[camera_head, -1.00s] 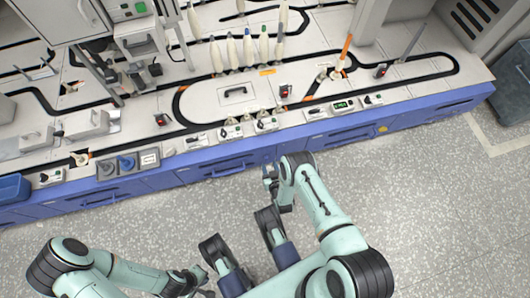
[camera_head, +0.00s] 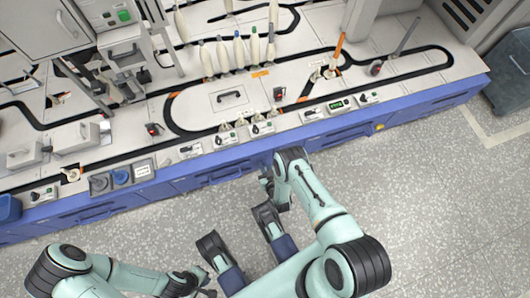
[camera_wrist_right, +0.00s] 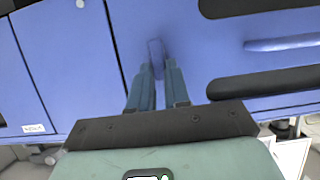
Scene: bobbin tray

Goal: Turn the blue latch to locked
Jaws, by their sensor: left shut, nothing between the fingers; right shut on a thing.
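The blue latch (camera_wrist_right: 155,50) is a small upright piece on the blue cabinet front in the right wrist view. The fingertips of my right gripper (camera_wrist_right: 158,68) are shut on it, and they cover its lower part. In the head view my right gripper (camera_head: 267,181) is at the blue front below the worktop, and the latch cannot be made out there. My left gripper (camera_head: 207,284) is shut and empty, low over the floor, well away from the cabinet.
The worktop (camera_head: 190,104) carries a black track, several bobbins and small switch boxes. The grey floor (camera_head: 420,200) in front is clear.

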